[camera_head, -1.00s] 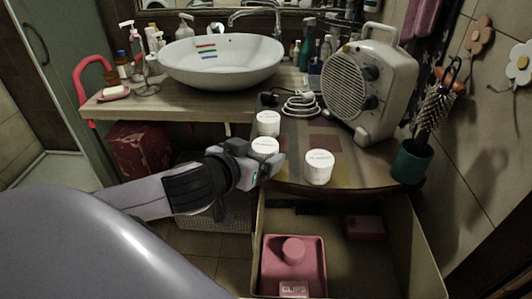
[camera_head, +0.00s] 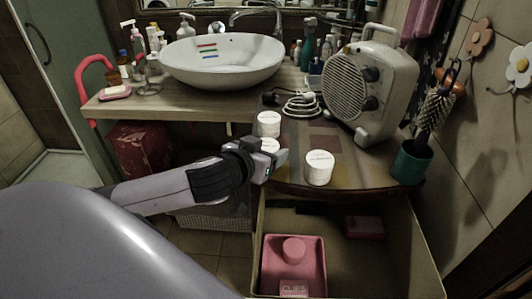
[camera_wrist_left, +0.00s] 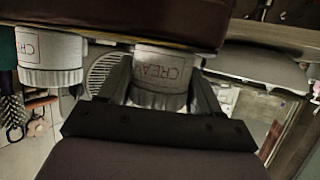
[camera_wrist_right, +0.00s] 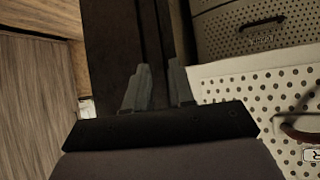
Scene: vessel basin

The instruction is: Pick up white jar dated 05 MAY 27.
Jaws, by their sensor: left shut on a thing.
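Three white jars stand at the left part of the dark cabinet top: a back jar (camera_head: 268,122), a middle jar (camera_head: 269,146) and a front-right jar (camera_head: 319,168). My left gripper (camera_head: 269,160) is shut on the middle jar and partly hides it in the head view. In the upside-down left wrist view the held jar (camera_wrist_left: 163,72) sits between the two fingers, with red "CREAM" lettering; another jar (camera_wrist_left: 50,58) is at left. No date is readable. My right gripper (camera_wrist_right: 158,78) is empty, its fingers apart by a small gap.
A beige heater (camera_head: 362,85) and a coiled white cable (camera_head: 301,105) stand behind the jars. A green brush holder (camera_head: 411,162) is at right. Below, an open drawer (camera_head: 398,262) holds a pink tray (camera_head: 312,262). A white basin (camera_head: 222,62) is at back left.

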